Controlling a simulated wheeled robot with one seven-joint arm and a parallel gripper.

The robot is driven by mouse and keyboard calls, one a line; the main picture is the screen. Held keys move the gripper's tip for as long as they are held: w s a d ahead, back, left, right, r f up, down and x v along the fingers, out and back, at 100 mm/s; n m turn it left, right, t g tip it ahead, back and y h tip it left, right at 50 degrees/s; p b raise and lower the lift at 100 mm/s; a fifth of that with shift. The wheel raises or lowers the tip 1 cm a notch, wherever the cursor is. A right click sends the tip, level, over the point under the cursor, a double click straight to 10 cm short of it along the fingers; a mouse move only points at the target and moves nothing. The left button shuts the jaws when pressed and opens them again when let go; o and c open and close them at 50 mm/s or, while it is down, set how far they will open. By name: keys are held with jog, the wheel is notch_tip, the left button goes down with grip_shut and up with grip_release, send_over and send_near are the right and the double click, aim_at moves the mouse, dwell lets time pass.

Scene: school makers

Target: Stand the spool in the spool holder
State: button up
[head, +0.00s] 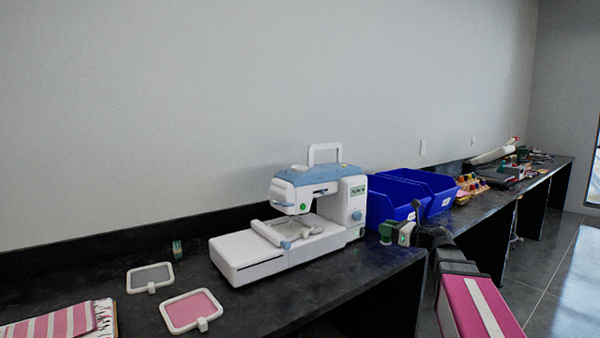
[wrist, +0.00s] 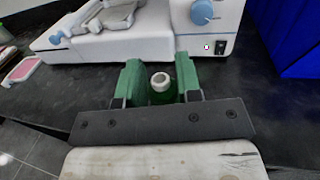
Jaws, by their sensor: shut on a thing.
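My gripper (head: 386,234) is at the counter's front edge, just right of the sewing machine. In the wrist view my gripper (wrist: 159,75) has its green fingers shut on a green spool (wrist: 162,92). The spool has a pale round top with a hole and stands roughly upright between the fingers. Its lower part is hidden by the dark gripper plate. A wooden rack (head: 470,190) with several coloured spools, which looks like the spool holder, stands farther along the counter, right of the blue bins. Its free places are too small to make out.
The white and blue sewing machine (head: 300,225) and blue bins (head: 400,195) stand beside my gripper. A small green and tan spool-like item (head: 177,250), two hoop frames (head: 192,311) and striped cloth (head: 55,322) lie at left. Floor (head: 540,262) is open at right.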

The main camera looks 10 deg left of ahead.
jog(key=s+a+r, duration=0.1)
jog(key=a+r, duration=0.7)
jog(key=r, duration=0.3)
jog(key=a+r+g, duration=0.1)
jog(key=a+r, duration=0.6)
jog(key=r, duration=0.5)
jog(key=s+a+r, duration=0.1)
jog(key=a+r, duration=0.7)
jog(key=r, duration=0.3)
jog(key=shift+n+y, duration=0.3)
jog(key=shift+n, duration=0.1)
jog(key=shift+w+a+f, duration=1.3)
jog(key=shift+a+f, duration=0.2)
jog(key=shift+f, duration=0.3)
jog(key=shift+w+a+f, duration=1.3)
jog(key=shift+a+f, duration=0.15)
jog(key=shift+f, duration=0.35)
jog(key=shift+w+a+f, duration=1.3)
jog(key=shift+a+f, duration=0.2)
jog(key=shift+f, duration=0.3)
jog(key=shift+f, duration=0.25)
jog(key=o, duration=0.9)
